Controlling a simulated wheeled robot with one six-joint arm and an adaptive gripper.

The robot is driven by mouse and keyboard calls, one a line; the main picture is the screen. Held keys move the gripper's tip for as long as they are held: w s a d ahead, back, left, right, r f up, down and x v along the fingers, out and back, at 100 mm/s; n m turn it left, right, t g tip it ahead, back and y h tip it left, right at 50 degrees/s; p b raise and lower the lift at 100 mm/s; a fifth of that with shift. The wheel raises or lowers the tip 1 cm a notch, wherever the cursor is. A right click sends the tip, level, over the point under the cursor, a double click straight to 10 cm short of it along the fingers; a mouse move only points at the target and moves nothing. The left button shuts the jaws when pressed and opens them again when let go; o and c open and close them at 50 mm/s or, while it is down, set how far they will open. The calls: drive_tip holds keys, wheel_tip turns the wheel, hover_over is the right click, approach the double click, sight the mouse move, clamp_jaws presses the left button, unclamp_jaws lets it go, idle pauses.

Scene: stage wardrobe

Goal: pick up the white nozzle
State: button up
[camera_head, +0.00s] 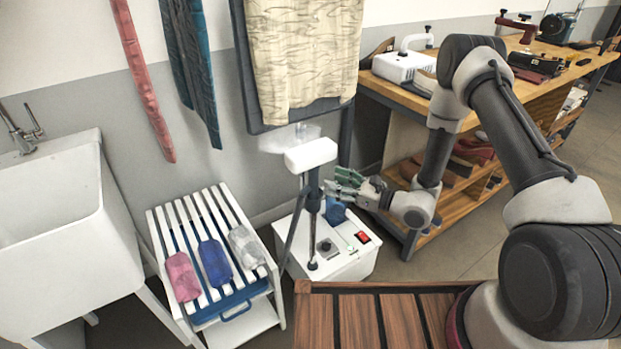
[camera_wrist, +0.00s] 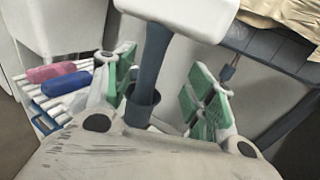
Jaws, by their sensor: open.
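The white nozzle (camera_head: 310,154) is a blocky white head on top of a dark upright neck, above the steamer's white base (camera_head: 352,262). In the wrist view the nozzle (camera_wrist: 185,12) shows at the top edge, cut off by the frame, with its blue-grey neck running down into a dark holder. My gripper (camera_head: 345,184) is just below and to the right of the nozzle in the head view. Its green-padded fingers (camera_wrist: 165,88) are open, one on each side of the neck in the wrist view. A gap shows beside the neck; I see no clear contact.
A white sink (camera_head: 50,235) is further left. Cream cloth (camera_head: 303,50) hangs behind the nozzle. A wooden workbench (camera_head: 540,70) is at right, a slatted wooden top (camera_head: 365,315) in front.

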sight(313, 175)
drive_tip(key=x, duration=0.3)
drive_tip(key=s+x, duration=0.1)
drive_tip(key=x, duration=0.3)
drive_tip(key=shift+w+a+r, duration=0.1)
drive_tip(key=shift+w+a, duration=0.1)
drive_tip(key=shift+a, duration=0.3)
drive_tip(key=shift+c, duration=0.3)
clamp_jaws()
